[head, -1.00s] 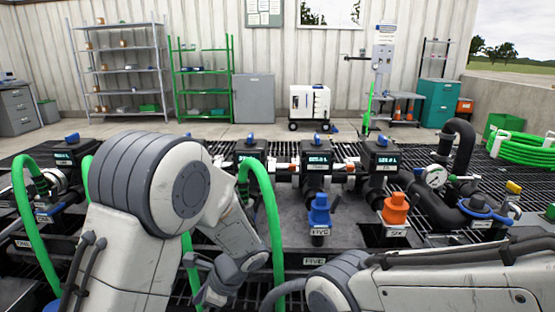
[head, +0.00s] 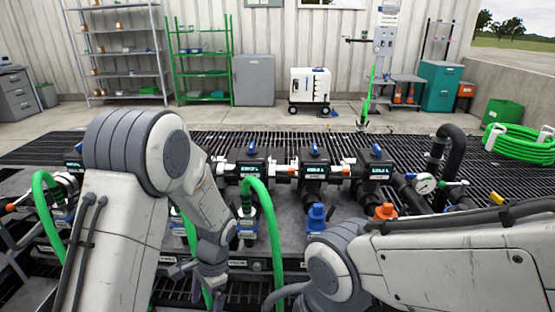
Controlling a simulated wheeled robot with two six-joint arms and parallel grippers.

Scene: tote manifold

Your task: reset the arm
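My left arm comes in from the left and bends down at the front. Its gripper (head: 203,283) is low in the head view, in front of the manifold, beside a thin green hose length (head: 190,235). Whether its fingers are apart or closed on anything is unclear. My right arm reaches in from the right across the front, and its gripper is out of view below the frame. The manifold's black valve units with lit displays (head: 313,168) stand in a row behind both arms. A green hose (head: 267,205) arches down from one port.
A blue fitting (head: 316,217) and an orange fitting (head: 385,211) stand close behind my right arm. A pressure gauge (head: 424,183) and black pipe (head: 452,143) are at the right. Shelves, a white wheeled unit (head: 310,88) and a coiled green hose (head: 520,143) are farther back.

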